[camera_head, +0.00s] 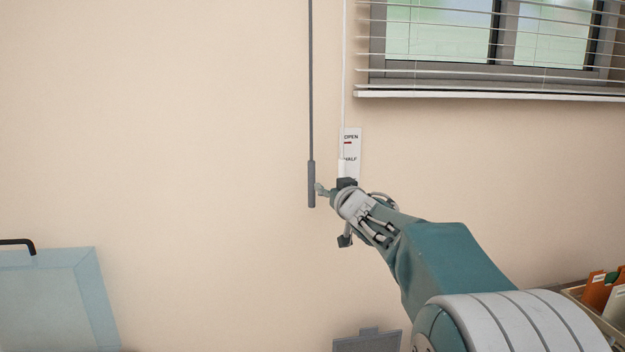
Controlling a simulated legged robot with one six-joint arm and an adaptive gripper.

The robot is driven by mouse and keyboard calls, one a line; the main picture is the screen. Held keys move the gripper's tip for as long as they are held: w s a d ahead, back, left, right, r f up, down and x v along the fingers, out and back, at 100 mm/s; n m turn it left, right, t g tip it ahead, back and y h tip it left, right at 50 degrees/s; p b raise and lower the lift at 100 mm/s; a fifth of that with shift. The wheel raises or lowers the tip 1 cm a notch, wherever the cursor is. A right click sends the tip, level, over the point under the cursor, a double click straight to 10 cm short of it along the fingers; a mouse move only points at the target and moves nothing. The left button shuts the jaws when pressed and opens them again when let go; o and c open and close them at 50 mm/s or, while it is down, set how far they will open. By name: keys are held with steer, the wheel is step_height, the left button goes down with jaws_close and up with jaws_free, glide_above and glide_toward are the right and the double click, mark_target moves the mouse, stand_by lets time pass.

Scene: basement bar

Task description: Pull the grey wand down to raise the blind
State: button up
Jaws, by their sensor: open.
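The grey wand (311,90) hangs straight down on the wall, left of the window, and ends in a thicker grey handle (311,185). A thinner white wand (344,80) hangs just to its right, its lower end partly behind my gripper. My gripper (335,208) is open at the end of my arm, close to the right of the grey handle. I cannot tell whether a finger touches the handle. The blind (480,97) covers the window at the upper right with spread slats, its bottom rail near the sill.
A white label (353,150) reading OPEN and HALF is on the wall behind the white wand. A translucent blue box (55,300) with a black handle is at the lower left. A grey object (368,342) and a crate of folders (598,315) are low down. The left wall is clear.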

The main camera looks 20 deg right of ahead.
mark_target(312, 179)
steer(key=w, duration=0.4)
steer(key=w+a, duration=0.1)
steer(key=w, duration=0.1)
steer(key=shift+w+a+r, duration=0.1)
steer(key=shift+w, duration=0.3)
steer(key=c, duration=0.4)
steer(key=shift+a, duration=0.3)
jaws_close()
steer(key=shift+a, duration=0.3)
